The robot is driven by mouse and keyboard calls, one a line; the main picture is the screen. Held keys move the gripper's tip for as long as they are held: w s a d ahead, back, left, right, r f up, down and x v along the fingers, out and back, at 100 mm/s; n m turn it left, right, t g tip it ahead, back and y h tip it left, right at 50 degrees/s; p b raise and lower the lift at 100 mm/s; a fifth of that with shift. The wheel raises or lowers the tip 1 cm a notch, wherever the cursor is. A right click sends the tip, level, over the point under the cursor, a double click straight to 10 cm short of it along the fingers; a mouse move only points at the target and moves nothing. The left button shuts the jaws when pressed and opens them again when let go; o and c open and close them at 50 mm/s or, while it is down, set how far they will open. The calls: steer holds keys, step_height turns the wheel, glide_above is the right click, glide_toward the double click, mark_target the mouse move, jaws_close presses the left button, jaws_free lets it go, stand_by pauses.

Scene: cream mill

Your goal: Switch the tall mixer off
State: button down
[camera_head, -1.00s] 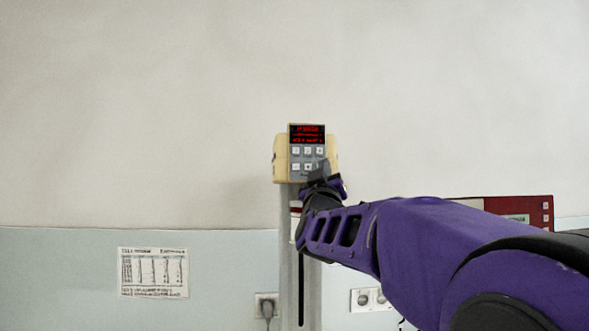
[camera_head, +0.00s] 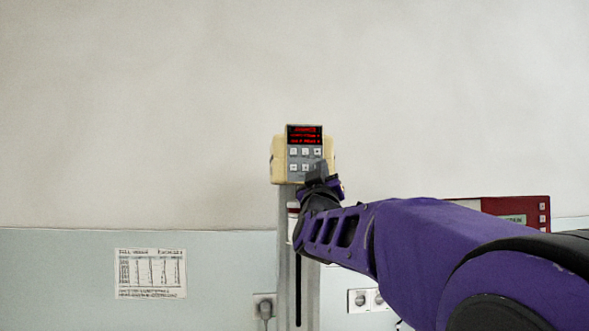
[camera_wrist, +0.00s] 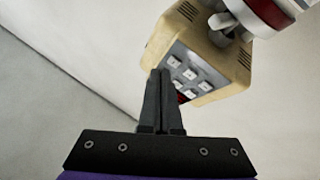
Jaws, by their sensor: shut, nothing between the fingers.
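The tall mixer's cream head (camera_head: 279,160) sits on top of a grey column (camera_head: 286,240) against the wall. Its front carries a grey panel (camera_head: 293,160) with a lit red display (camera_head: 304,135) above several pale buttons. My gripper (camera_head: 318,168) is at the lower right of this panel and covers that corner, so any button there is hidden. In the wrist view my gripper (camera_wrist: 158,76) is shut and empty, its tips at the edge of the button panel (camera_wrist: 186,78) on the cream head (camera_wrist: 215,88). I cannot tell whether the tips touch it.
A red device (camera_head: 515,208) with a small screen stands at right, partly behind my arm. A printed sheet (camera_head: 150,273) hangs on the wall at left. A socket with a plug (camera_head: 265,306) and another socket plate (camera_head: 362,300) are low down.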

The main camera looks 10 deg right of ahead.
stand_by(0.8)
steer(key=shift+w, duration=0.4)
steer(key=shift+w, duration=0.3)
stand_by(0.5)
steer(key=shift+s+f, duration=0.1)
steer(key=shift+s+b, duration=0.4)
steer(key=shift+s, duration=0.2)
steer(key=s, duration=0.1)
steer(key=s+b, duration=0.1)
steer(key=s, duration=0.3)
steer(key=shift+r+b, duration=0.25)
steer(key=shift+b, duration=0.15)
